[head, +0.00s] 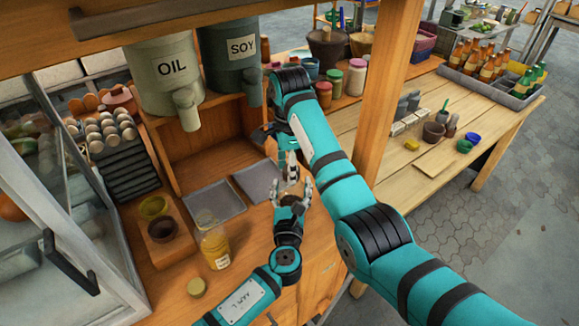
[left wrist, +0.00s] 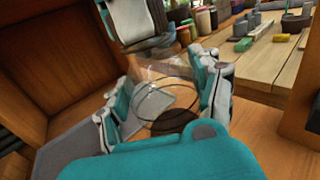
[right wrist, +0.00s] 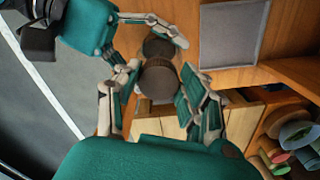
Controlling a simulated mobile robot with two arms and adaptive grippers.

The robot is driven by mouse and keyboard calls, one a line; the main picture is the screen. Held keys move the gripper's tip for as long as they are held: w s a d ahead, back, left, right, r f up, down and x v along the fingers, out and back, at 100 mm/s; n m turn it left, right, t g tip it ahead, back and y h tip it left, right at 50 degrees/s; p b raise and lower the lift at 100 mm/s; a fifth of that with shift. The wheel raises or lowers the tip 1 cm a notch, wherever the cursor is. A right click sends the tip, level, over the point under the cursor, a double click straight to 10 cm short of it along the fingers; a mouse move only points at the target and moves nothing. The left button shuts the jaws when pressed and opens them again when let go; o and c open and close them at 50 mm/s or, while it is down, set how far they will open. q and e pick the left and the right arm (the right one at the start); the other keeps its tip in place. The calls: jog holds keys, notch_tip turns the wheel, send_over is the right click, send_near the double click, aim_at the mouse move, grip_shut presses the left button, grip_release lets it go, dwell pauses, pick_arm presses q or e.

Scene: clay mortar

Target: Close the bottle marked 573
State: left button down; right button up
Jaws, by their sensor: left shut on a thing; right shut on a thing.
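My left gripper (head: 291,201) (left wrist: 166,82) is shut around a clear glass bottle (left wrist: 168,98) with dark contents near its base. No number on it is visible. My right gripper (head: 291,166) (right wrist: 158,72) is just above, pointing down, shut on a round dark brown lid (right wrist: 158,84). A dark round shape beyond the lid appears to be the bottle between my left fingers. Whether lid and bottle touch is unclear. A second bottle (head: 215,247) with yellow contents stands open on the counter, its label unreadable. A yellowish lid (head: 197,287) lies beside it.
Two grey trays (head: 213,203) lie behind the grippers. Small bowls on a wooden block (head: 163,252) stand left. Oil (head: 165,85) and soy (head: 232,60) dispensers hang above. A wooden post (head: 385,85) rises right of my right arm.

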jog(key=o, duration=0.7)
jog(key=shift+r, duration=0.1)
jog(key=r, duration=0.3)
jog(key=shift+w+r, duration=0.2)
jog(key=shift+r, duration=0.1)
jog(key=shift+s+r, duration=0.2)
jog(key=shift+r, duration=0.2)
